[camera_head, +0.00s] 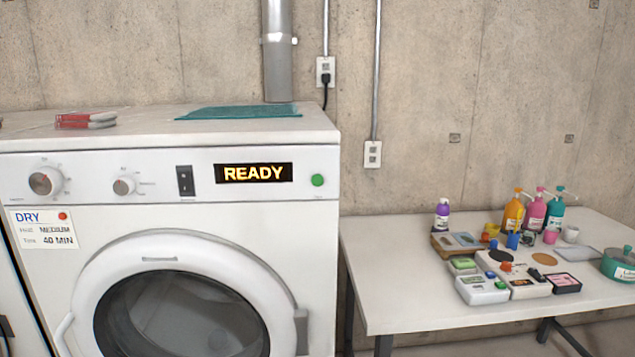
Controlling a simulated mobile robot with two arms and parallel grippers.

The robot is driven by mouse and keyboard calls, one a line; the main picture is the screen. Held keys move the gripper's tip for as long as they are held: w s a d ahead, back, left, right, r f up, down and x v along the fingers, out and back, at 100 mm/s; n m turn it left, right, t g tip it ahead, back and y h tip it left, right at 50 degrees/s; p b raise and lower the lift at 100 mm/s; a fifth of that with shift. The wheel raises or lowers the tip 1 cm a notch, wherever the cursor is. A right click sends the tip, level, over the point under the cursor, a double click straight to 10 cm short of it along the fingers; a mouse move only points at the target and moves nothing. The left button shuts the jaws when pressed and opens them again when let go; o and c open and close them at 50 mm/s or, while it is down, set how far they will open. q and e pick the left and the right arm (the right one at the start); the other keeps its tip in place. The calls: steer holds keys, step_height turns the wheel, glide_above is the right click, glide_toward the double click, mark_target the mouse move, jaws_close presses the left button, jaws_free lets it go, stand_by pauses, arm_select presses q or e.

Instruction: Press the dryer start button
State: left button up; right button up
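A white dryer (225,214) fills the left half of the head view, with its round glass door (190,315) closed. A round green button (318,180) sits at the right end of its control panel, right of a lit display (253,173) that reads READY. Further left on the panel are a black rocker switch (185,181), a small knob (124,186) and a larger knob (45,181). A card (44,229) on the front reads DRY, heat MEDIUM, time 40 MIN. Neither of my grippers is in view.
A white table (410,291) stands right of the dryer with bottles (514,212), small boxes and cups on it. A teal cloth or mat (240,112) and a red-and-white item (87,120) lie on the dryer top. The space before the panel looks clear.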

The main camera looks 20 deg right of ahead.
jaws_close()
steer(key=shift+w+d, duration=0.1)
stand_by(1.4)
